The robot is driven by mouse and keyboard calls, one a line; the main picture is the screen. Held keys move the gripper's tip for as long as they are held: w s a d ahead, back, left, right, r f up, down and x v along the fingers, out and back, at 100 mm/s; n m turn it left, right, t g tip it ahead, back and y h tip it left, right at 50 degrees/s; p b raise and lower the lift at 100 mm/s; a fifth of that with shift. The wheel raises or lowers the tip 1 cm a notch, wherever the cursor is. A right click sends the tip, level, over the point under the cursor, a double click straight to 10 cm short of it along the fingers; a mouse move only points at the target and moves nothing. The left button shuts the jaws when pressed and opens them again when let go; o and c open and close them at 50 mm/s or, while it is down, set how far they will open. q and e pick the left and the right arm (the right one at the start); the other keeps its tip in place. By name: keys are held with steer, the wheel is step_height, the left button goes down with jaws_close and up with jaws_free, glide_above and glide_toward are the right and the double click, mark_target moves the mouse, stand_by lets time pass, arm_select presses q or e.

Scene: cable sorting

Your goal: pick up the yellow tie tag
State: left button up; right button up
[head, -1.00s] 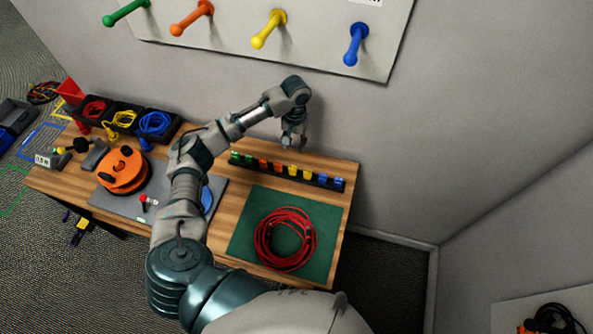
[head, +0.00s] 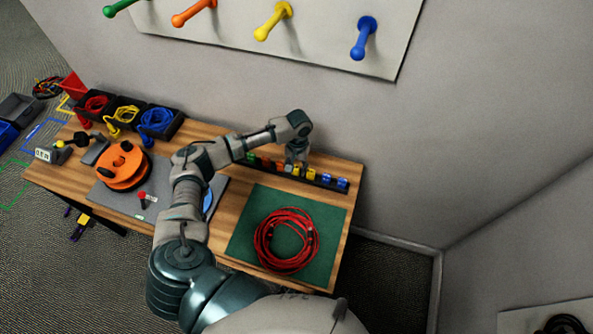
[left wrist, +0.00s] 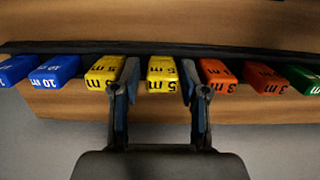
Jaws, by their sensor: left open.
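A black rack (head: 335,186) at the back edge of the bench holds a row of tie tags. Two are yellow and marked 5 m. In the left wrist view one yellow tie tag (left wrist: 162,75) stands between the fingers of my left gripper (left wrist: 160,82), which is open. The other yellow tag (left wrist: 103,73) is just outside the left finger. In the head view my left gripper (head: 297,160) is low over the rack and partly covers the tags; a yellow tag (head: 311,174) shows to its right. My right gripper is not in view.
Orange tags (left wrist: 217,77) and blue tags (left wrist: 55,71) flank the yellow ones closely. A red cable coil (head: 286,240) lies on a green mat (head: 245,245). An orange reel (head: 123,166) and black bins of cables (head: 168,131) are at left. Pegs (head: 365,38) stick out from the wall board.

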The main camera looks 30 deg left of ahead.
arm_select(q)
steer(key=shift+a+f, duration=0.15)
steer(key=shift+c, duration=0.3)
steer(key=c, duration=0.5)
